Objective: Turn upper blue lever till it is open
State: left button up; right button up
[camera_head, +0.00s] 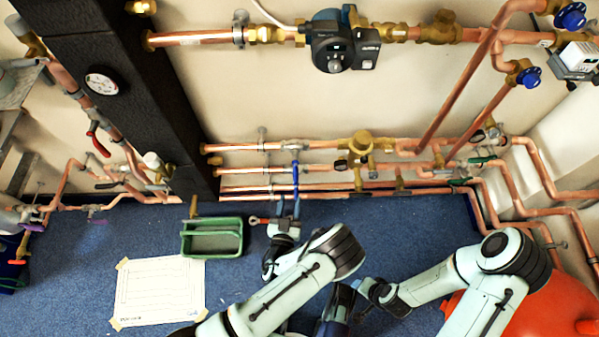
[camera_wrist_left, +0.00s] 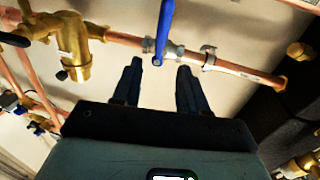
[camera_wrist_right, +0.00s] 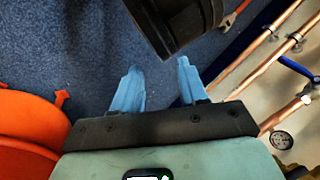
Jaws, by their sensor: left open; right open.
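The blue lever (camera_head: 295,180) sits on a copper pipe low on the wall, with its handle across the pipe. In the left wrist view the lever (camera_wrist_left: 165,28) stands between and beyond my left fingertips. My left gripper (camera_head: 286,208) is open and empty just below the lever; its dark fingers (camera_wrist_left: 157,75) point at the pipe and appear apart from the lever. My right gripper (camera_wrist_right: 155,82) is open and empty over the blue floor, away from the lever. A blue lever (camera_wrist_right: 298,67) also shows at the right of the right wrist view.
A green crate (camera_head: 212,253) and a taped paper sheet (camera_head: 160,290) lie on the floor at left. A red-orange rounded object (camera_head: 550,300) is at lower right. Parallel copper pipes and a brass valve (camera_head: 361,143) crowd the wall around the lever.

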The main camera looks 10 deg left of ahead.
aim_at(295, 174)
pick_arm(q)
jog(key=w, duration=0.4)
jog(key=w+b, duration=0.1)
jog(key=w, duration=0.3)
jog(key=w+a+b, duration=0.1)
jog(key=w, duration=0.2)
jog(key=shift+w, duration=0.4)
pick_arm(e)
jog(key=shift+t+h, duration=0.4)
jog(key=shift+t, duration=0.2)
jog(key=w+f, duration=0.1)
jog(key=w+d, duration=0.1)
jog(key=w+d+f, duration=0.1)
jog(key=w, duration=0.1)
jog(key=shift+f, duration=0.3)
pick_arm(q)
grip_shut()
